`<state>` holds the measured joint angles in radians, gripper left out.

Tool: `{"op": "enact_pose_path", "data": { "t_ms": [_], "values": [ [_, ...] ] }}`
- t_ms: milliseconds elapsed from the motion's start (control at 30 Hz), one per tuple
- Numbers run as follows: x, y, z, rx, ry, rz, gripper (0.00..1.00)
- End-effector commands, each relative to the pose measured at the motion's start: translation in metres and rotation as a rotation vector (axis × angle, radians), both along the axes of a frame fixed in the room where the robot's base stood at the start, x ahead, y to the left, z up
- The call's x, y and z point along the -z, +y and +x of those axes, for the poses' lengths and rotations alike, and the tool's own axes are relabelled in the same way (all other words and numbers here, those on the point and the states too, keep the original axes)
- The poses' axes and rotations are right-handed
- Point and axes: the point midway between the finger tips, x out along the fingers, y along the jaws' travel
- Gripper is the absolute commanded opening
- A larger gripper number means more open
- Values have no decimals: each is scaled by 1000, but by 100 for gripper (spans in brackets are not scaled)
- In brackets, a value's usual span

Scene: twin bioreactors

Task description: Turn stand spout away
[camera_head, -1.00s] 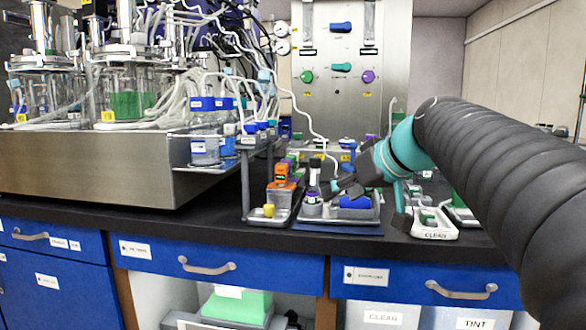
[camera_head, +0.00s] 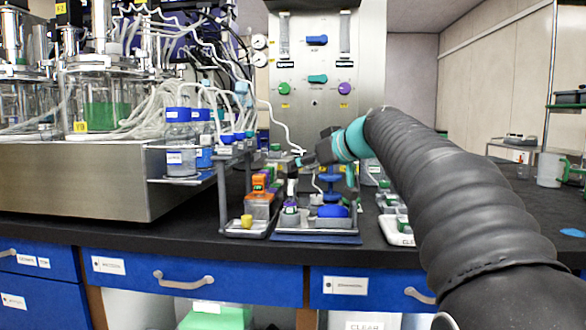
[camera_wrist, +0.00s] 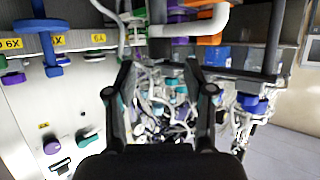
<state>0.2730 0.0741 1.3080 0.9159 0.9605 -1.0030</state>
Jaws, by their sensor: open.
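My gripper (camera_head: 300,161) is above the small tray on the bench in the head view, just over a dark-capped vial (camera_head: 291,205). In the wrist view my gripper (camera_wrist: 158,66) has its two dark fingers apart, with nothing clearly between them. A white bent pipe (camera_wrist: 190,27), which may be the stand spout, crosses the top of the wrist view beyond the fingertips. I cannot tell whether they touch it. A blue upright piece with a round disc (camera_head: 331,181) stands behind the tray. The spout cannot be made out clearly in the head view.
The tray (camera_head: 285,238) stands near the bench's front edge beside a grey rack (camera_head: 222,195). Bioreactor vessels (camera_head: 105,95) with many tubes fill the left. A metal panel (camera_head: 315,110) with coloured knobs stands behind.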

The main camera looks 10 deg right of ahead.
Motion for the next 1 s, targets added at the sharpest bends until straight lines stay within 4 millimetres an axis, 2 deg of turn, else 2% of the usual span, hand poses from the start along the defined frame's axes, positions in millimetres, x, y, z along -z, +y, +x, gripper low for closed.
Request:
{"op": "enact_pose_path", "data": {
  "t_ms": [100, 300, 700, 767, 900, 933, 1000],
  "values": [
    [8, 10, 17, -3, 1, 1, 53],
    [15, 19, 34, -2, 0, 1, 53],
    [18, 22, 39, 0, 0, 0, 53],
    [18, 22, 39, 0, 0, 0, 41],
    [18, 22, 39, 0, 0, 0, 6],
    [18, 22, 39, 0, 0, 0, 0],
    [18, 22, 39, 0, 0, 0, 0]
  ]
}}
